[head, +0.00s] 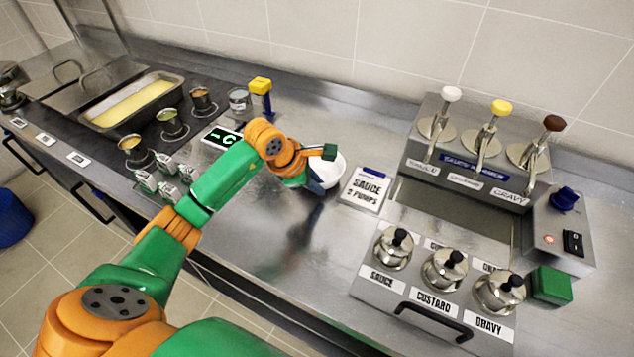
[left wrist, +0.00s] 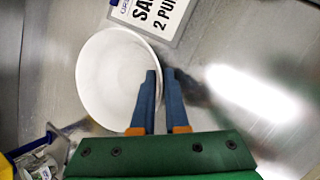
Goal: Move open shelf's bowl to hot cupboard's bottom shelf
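The white bowl (head: 331,170) is over the steel counter, left of the sauce card, partly covered by my left gripper (head: 318,181). In the left wrist view the bowl (left wrist: 103,85) shows from above, with its empty inside visible. The blue fingers of my left gripper (left wrist: 160,75) straddle its right wall, one inside and one outside, with only a narrow gap between them; they look shut on the wall. Whether the bowl touches the counter is unclear. My right gripper does not show. The open shelf and the hot cupboard's bottom shelf cannot be made out.
A "SAUCE 2 PUMPS" card (head: 365,190) lies right of the bowl. Further right stand a pump dispenser (head: 470,165) and a unit with lidded pots (head: 432,290). At the left are a yellow-filled tray (head: 131,103) and several small tins. The counter in front of the bowl (head: 285,240) is clear.

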